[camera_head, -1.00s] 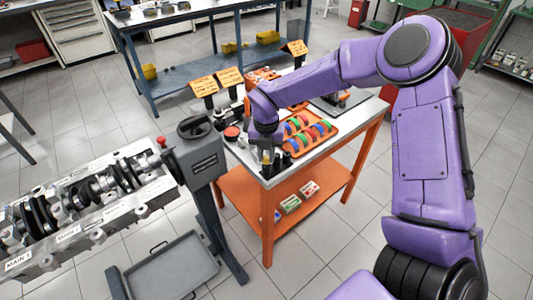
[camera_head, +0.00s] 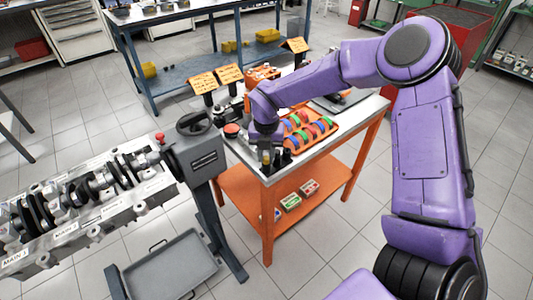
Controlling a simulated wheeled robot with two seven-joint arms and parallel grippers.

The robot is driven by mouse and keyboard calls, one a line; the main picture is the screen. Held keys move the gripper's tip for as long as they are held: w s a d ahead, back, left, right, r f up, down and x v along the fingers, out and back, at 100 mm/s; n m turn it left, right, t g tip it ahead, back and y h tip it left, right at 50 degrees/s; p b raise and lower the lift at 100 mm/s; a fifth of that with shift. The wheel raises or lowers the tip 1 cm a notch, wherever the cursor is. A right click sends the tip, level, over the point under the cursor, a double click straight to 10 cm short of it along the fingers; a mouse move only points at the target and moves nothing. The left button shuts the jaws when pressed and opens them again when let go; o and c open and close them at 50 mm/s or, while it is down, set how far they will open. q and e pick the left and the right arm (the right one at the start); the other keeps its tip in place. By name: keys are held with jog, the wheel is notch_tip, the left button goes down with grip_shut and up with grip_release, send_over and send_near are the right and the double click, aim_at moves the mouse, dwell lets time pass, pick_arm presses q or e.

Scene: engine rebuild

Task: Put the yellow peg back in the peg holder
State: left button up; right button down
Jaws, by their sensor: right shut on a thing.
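My right gripper (camera_head: 267,151) points down over the near left corner of the white-topped orange cart (camera_head: 243,153). It is shut on a small yellowish piece, which looks like the yellow peg (camera_head: 266,158); it is mostly hidden by the fingers. Small dark upright parts (camera_head: 284,157) stand right beside the gripper and look like part of the peg holder. The holder is too small and too covered to make out its holes, and I cannot tell whether the peg's lower end is inside one. My left gripper is not in view.
An orange tray (camera_head: 309,141) with coloured rings lies right of the gripper. A red button (camera_head: 232,130) and orange note cards (camera_head: 229,74) stand behind and left. The engine block on its grey stand (camera_head: 203,160) is close on the left. Small boxes (camera_head: 291,202) lie on the lower shelf.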

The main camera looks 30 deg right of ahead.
jog(key=c, duration=1.2)
grip_release()
jog(key=shift+r, duration=0.1)
jog(key=shift+r+p, duration=1.15)
jog(key=shift+r, duration=0.3)
jog(key=o, duration=0.6)
jog(key=shift+c, duration=0.2)
notch_tip(320, 180, up, 10)
jog(key=b, duration=0.1)
jog(key=shift+r+b, duration=0.25)
jog(key=shift+b, duration=0.1)
